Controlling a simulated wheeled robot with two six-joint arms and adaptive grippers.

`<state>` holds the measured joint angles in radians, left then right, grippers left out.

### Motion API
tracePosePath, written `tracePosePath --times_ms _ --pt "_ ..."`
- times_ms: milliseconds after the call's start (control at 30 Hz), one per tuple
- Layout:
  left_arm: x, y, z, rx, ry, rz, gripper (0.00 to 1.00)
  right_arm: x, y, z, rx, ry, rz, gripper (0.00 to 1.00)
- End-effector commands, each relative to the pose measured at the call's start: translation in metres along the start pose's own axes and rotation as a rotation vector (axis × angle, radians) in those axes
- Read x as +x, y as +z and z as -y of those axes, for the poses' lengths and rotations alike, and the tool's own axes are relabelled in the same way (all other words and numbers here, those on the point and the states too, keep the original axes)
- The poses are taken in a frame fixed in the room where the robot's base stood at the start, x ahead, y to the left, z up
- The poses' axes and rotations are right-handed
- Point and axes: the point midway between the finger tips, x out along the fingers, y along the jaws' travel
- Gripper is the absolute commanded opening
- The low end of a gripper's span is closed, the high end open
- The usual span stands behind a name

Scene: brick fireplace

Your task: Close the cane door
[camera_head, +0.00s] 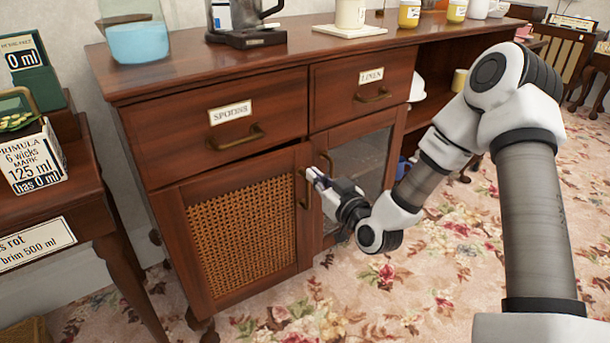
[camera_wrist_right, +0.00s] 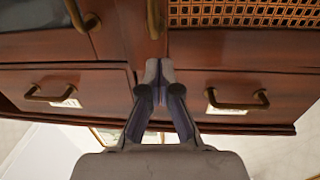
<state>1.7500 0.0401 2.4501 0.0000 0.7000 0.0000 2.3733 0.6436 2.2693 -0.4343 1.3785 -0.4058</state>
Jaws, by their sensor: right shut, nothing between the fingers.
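The cane door (camera_head: 243,235) is the left door of the brown wooden cabinet, a woven cane panel in a dark frame. It looks slightly ajar, with a dark gap along its top edge under the drawer. Its brass handle (camera_head: 304,188) is on the right edge. My right gripper (camera_head: 313,174) is shut and empty, its fingertips beside that handle; contact cannot be told. In the right wrist view, which is upside down, the closed fingertips (camera_wrist_right: 158,68) are near the door edge, with the cane panel (camera_wrist_right: 245,13) at upper right. My left gripper is not in view.
A glass door (camera_head: 362,165) is right of the cane door. Drawers labelled SPONGES (camera_head: 230,112) and LINENS (camera_head: 371,75) are above, with brass pulls. Jars and a coffee maker (camera_head: 245,25) stand on top. A small side table (camera_head: 60,190) is at left. Flowered carpet is clear in front.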

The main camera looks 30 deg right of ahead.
Motion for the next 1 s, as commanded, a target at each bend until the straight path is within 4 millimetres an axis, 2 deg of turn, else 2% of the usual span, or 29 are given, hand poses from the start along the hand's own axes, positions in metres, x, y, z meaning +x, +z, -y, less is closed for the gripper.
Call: tracePosePath --times_ms 67,200,333,667,900,1000 --pt "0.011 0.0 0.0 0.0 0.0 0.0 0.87 0.017 0.004 0.001 -0.004 -0.002 -0.004 0.0" --pt "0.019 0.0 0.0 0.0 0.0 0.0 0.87 0.038 0.002 0.0 -0.002 0.0 -0.003 0.0" --pt "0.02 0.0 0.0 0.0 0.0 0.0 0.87 0.046 0.0 0.0 0.0 0.0 -0.001 0.0" --pt "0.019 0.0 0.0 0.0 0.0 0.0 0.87 0.048 -0.001 0.0 0.001 -0.003 -0.001 0.0" --pt "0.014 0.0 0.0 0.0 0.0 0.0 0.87 0.08 -0.001 -0.002 0.001 -0.095 -0.003 0.0" --pt "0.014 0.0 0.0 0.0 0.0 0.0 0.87 0.086 -0.001 -0.002 -0.001 -0.114 -0.002 0.0"
